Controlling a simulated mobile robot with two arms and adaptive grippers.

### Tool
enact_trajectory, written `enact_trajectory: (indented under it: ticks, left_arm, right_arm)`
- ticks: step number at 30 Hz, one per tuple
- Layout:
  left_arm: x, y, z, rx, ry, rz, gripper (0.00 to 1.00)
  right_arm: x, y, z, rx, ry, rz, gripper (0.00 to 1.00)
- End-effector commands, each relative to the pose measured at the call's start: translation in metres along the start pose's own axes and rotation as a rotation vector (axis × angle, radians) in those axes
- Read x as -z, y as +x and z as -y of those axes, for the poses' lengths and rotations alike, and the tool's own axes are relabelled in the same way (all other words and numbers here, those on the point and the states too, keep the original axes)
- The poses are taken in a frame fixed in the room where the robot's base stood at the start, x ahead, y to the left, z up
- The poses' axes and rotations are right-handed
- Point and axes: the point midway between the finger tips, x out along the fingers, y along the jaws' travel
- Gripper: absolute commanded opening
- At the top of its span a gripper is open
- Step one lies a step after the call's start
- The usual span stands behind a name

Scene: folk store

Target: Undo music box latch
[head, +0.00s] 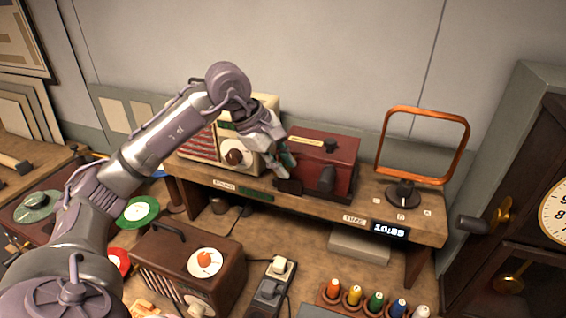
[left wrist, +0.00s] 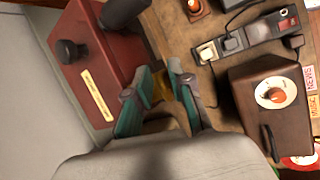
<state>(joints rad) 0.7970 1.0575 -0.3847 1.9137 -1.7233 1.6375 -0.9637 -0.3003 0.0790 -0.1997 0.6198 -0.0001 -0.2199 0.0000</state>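The music box appears to be the dark red box (head: 326,152) on the raised wooden shelf, with a black knob (head: 330,146) and a pale label strip on top. It also shows at the upper left of the left wrist view (left wrist: 112,62). My left gripper (head: 287,168) is at the box's left front; its teal-padded fingers (left wrist: 163,68) are apart, close beside the box's edge. A small yellowish-brown patch (left wrist: 161,88) shows between them; I cannot tell whether it is the latch. No latch is clearly visible. My right gripper is not in view.
A cream radio (head: 262,108) stands left of the box, behind my left arm. An orange loop antenna (head: 465,150) stands to the right on the shelf (head: 380,213). Below are a brown radio (head: 225,262), a power strip (head: 268,291) and several coloured pegs (head: 376,301).

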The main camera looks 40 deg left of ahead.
Motion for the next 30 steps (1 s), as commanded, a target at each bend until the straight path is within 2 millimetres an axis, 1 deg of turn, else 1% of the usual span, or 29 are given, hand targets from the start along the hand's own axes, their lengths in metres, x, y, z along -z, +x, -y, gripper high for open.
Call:
enact_trajectory:
  ticks: [2, 5, 8, 15, 18, 21, 25, 30]
  left_arm:
    - [0.000, -0.002, 0.000, -0.001, 0.000, -0.001, 0.21]
    - [0.001, -0.010, -0.001, -0.002, -0.001, -0.001, 0.21]
    - [0.001, -0.026, -0.001, -0.005, 0.000, -0.002, 0.21]
    - [0.000, -0.078, -0.001, -0.006, 0.000, -0.001, 0.21]
    - [0.000, -0.096, -0.001, -0.004, 0.000, 0.000, 0.21]
    - [0.000, -0.109, -0.001, -0.002, -0.001, 0.000, 0.21]
    - [0.000, -0.118, 0.000, 0.000, -0.001, -0.001, 0.21]
    - [0.000, -0.120, 0.000, 0.000, -0.001, 0.000, 0.21]
  right_arm:
    - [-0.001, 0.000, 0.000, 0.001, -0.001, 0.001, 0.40]
    - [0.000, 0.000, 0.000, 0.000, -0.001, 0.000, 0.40]
    - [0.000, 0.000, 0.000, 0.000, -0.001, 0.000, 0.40]
    - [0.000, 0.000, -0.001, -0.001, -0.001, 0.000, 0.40]
    - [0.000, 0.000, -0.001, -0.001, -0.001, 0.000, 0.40]
    - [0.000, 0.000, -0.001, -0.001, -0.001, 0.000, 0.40]
    - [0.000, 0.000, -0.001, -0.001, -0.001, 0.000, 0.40]
    - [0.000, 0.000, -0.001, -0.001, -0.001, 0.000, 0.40]
